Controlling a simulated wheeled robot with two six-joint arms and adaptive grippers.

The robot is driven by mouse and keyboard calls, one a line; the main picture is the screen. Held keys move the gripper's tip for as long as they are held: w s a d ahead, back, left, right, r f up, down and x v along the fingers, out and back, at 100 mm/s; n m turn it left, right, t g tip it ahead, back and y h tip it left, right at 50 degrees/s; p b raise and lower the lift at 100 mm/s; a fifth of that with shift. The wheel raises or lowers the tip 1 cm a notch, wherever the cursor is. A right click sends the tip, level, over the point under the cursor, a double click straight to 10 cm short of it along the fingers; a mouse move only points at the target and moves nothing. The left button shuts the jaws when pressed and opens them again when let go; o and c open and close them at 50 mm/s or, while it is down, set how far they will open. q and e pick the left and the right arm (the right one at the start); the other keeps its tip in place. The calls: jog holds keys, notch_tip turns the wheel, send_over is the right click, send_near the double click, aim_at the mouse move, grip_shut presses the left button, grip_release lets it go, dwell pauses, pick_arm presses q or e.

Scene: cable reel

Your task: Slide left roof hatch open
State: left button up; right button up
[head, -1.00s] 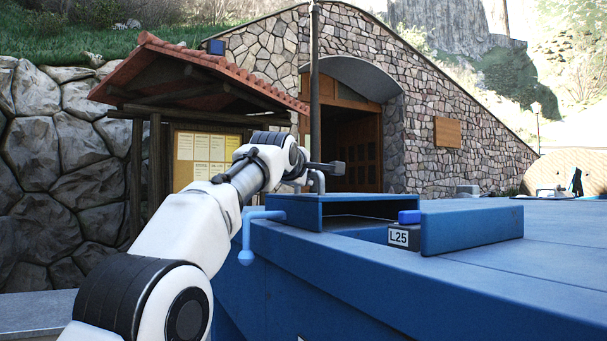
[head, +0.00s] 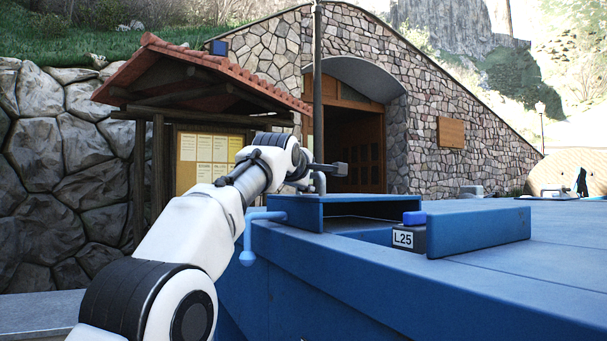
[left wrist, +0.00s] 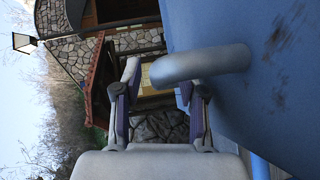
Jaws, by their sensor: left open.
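The blue roof (head: 570,240) fills the right of the head view. A raised blue rim (head: 300,212) surrounds a dark opening, and a raised blue slab (head: 480,231) stands to its right. I cannot tell which piece is the left hatch. A curved grey handle (head: 319,184) rises by the rim's left end; it also shows large in the left wrist view (left wrist: 205,64). My left gripper (head: 325,168) is at this handle, partly hidden by its own arm. In the left wrist view, the gripper (left wrist: 158,80) is open, with the handle's bent end between or just beyond the fingertips. Contact cannot be told.
A dark box labelled L25 (head: 405,238) with a blue top sits at the opening's right end. A blue bent rod (head: 247,245) sticks out at the roof's left edge. A tile-roofed notice board (head: 208,160) and a stone wall (head: 65,160) stand left.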

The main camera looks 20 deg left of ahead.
pick_arm(q)
jog(key=s+d+r, duration=0.1)
jog(key=s, duration=1)
jog(key=shift+r, duration=0.2)
jog(key=shift+s, duration=0.15)
